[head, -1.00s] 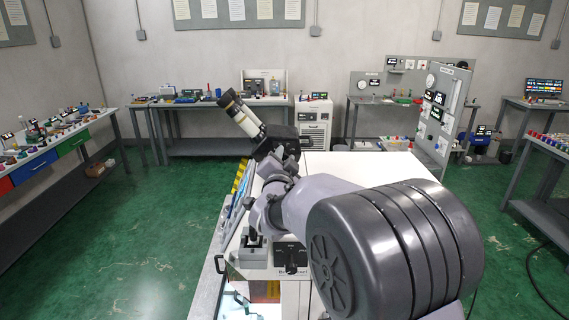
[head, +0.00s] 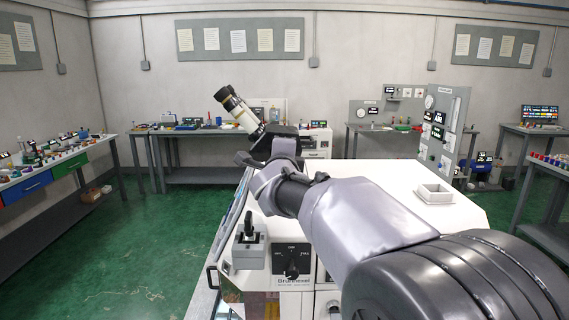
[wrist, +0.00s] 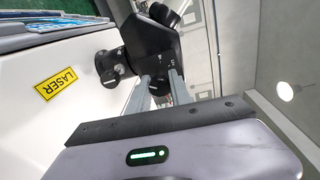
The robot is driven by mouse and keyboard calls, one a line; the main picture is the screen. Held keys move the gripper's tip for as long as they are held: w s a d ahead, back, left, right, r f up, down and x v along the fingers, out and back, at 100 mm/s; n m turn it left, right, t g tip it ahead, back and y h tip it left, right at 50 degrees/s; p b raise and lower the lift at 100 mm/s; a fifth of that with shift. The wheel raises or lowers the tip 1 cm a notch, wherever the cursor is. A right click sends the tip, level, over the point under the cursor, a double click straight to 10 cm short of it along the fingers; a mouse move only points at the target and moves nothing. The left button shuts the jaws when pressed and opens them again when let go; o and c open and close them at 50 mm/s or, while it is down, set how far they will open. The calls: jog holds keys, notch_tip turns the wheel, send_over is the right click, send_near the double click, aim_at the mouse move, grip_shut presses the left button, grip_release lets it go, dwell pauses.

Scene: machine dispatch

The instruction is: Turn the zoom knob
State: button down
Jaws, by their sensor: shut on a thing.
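The microscope shows in the head view (head: 242,112) as a cream tube with a black eyepiece, tilted up to the left on a black body. In the wrist view its black body (wrist: 155,42) fills the upper middle, with a round black focus-type knob (wrist: 107,68) on its left side. My gripper (wrist: 158,88) reaches up to the underside of this body. Its two grey fingers are shut on a small dark knob (wrist: 158,84), mostly hidden between them. I cannot read any label on it. In the head view my arm hides the fingers.
The microscope stands at the far end of a white cabinet top (head: 375,172). A small white square tray (head: 433,193) is on its right. A joystick box (head: 249,240) and a dial panel (head: 291,262) are on the near side. A yellow LASER label (wrist: 58,82) is beside my gripper.

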jog(key=m+b, duration=0.2)
jog(key=m, duration=0.2)
jog(key=shift+f, duration=0.15)
jog(key=shift+m+y+b, duration=0.4)
jog(key=shift+m+b, duration=0.65)
jog(key=shift+m, duration=0.85)
jog(key=c, duration=1.2)
grip_release()
jog(key=shift+o, duration=0.2)
jog(key=s+r, duration=0.1)
jog(key=s, duration=1.6)
jog(key=shift+s+d+r, duration=0.2)
jog(key=shift+r, duration=0.1)
